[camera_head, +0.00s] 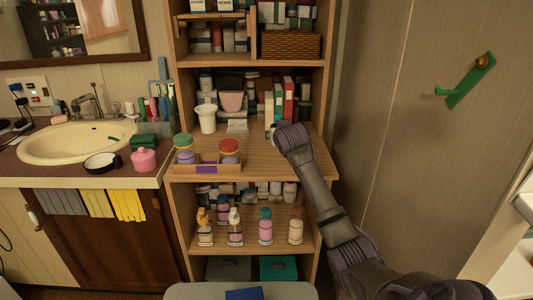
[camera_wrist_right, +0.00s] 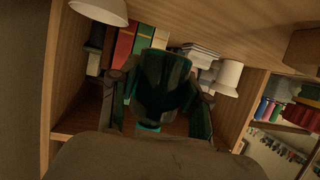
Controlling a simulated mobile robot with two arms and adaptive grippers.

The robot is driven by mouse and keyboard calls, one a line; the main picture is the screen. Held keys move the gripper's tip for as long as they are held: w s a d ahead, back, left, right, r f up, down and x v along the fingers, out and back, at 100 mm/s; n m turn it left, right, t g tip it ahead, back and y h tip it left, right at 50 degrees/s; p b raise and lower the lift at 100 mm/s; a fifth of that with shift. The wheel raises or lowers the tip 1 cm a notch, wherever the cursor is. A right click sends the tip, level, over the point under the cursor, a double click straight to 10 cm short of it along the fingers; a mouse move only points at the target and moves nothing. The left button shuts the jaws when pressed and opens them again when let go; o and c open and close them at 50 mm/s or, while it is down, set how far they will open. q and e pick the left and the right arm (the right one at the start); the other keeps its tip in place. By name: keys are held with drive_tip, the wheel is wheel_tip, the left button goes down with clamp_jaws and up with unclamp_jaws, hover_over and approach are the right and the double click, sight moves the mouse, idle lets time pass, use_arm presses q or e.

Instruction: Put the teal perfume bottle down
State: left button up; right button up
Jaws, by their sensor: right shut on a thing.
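My right arm reaches in from the lower right in the head view, with its gripper (camera_head: 278,130) at the open middle shelf (camera_head: 262,160) of the wooden unit. In the right wrist view, the right gripper (camera_wrist_right: 158,92) is shut on a dark teal perfume bottle (camera_wrist_right: 165,82), with one finger on each side of it. In the head view the bottle is mostly hidden by the gripper and wrist. I cannot tell whether its base touches the shelf. My left gripper is in neither view.
Coloured books (camera_head: 289,98) and a white cup (camera_head: 205,118) stand at the back of the shelf. A wooden tray (camera_head: 222,169) with two jars sits at its front left. Several bottles (camera_head: 265,226) stand on the shelf below.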

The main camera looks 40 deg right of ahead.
sight(268, 158)
drive_tip(key=shift+w+a+f, duration=0.9)
drive_tip(key=shift+a+f, duration=0.05)
drive_tip(key=shift+a, duration=0.25)
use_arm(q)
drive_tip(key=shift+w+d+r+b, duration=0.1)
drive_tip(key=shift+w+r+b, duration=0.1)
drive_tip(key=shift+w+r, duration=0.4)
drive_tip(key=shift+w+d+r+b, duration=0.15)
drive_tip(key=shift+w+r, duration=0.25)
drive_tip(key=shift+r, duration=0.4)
use_arm(e)
drive_tip(key=shift+f, duration=1.95)
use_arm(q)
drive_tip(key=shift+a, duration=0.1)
use_arm(e)
drive_tip(key=o, duration=1.3)
drive_tip(key=shift+f, duration=0.15)
drive_tip(key=shift+c, duration=0.2)
drive_tip(key=shift+s+a+r, duration=0.3)
drive_tip(key=shift+s+r, duration=0.05)
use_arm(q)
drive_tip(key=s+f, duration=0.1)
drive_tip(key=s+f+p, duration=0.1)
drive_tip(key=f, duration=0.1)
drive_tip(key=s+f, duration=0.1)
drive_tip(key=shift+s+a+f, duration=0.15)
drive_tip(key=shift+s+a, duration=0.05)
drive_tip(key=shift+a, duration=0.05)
use_arm(e)
drive_tip(key=v, duration=1.1)
